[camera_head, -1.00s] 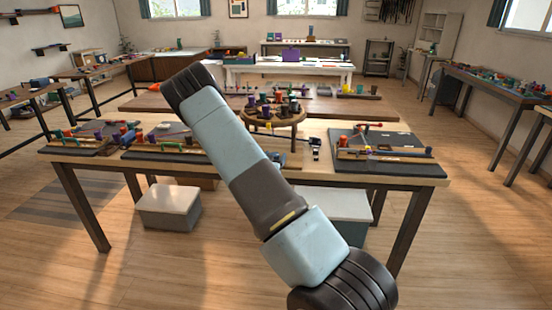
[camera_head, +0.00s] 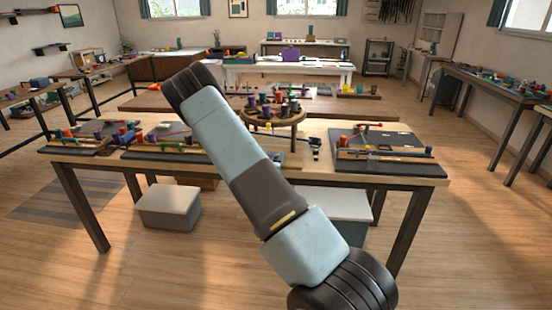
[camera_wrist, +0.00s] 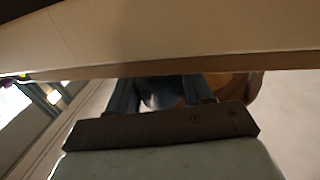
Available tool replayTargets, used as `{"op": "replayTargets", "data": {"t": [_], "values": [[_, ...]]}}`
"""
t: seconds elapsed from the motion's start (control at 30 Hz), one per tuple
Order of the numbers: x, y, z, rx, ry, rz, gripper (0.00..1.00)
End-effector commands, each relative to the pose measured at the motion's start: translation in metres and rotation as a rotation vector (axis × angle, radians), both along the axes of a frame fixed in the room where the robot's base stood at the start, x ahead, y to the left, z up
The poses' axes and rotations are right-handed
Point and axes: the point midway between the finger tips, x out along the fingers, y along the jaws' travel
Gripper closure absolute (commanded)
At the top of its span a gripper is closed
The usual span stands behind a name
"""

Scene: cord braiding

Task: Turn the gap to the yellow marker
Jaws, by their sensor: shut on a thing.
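The round wooden braiding disc (camera_head: 285,121) stands on the workbench in the head view, with several coloured bobbins (camera_head: 264,99) on top. The gap and the yellow marker cannot be told apart surely at this size. My gripper is not clear in the head view, where my arm crosses the middle. In the wrist view my gripper (camera_wrist: 160,92) reaches under a broad pale wooden surface (camera_wrist: 150,40) with a brown edge. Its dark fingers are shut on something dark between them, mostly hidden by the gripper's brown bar. A rounded brown shape lies just right of the fingers.
The workbench (camera_head: 320,177) carries a dark board with tools (camera_head: 385,168) at right and further boards at left. A black item (camera_head: 315,147) lies right of the disc. Lidded boxes (camera_head: 168,205) stand under the bench. Open floor lies in front.

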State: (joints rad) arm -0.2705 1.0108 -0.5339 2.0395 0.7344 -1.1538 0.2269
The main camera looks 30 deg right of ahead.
Motion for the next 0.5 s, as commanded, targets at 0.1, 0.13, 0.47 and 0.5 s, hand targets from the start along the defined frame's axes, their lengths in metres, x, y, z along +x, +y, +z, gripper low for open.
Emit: {"op": "replayTargets", "data": {"t": [0.1,0.13,0.47,0.5], "values": [[-0.0029,-0.0015,-0.0004,-0.002,0.004,0.024,0.8],[-0.003,-0.0014,-0.0006,-0.002,0.004,0.035,0.8],[-0.0044,-0.0024,-0.0015,0.001,0.005,0.249,0.8],[-0.0044,-0.0028,-0.0016,0.001,0.006,0.284,0.8]]}}
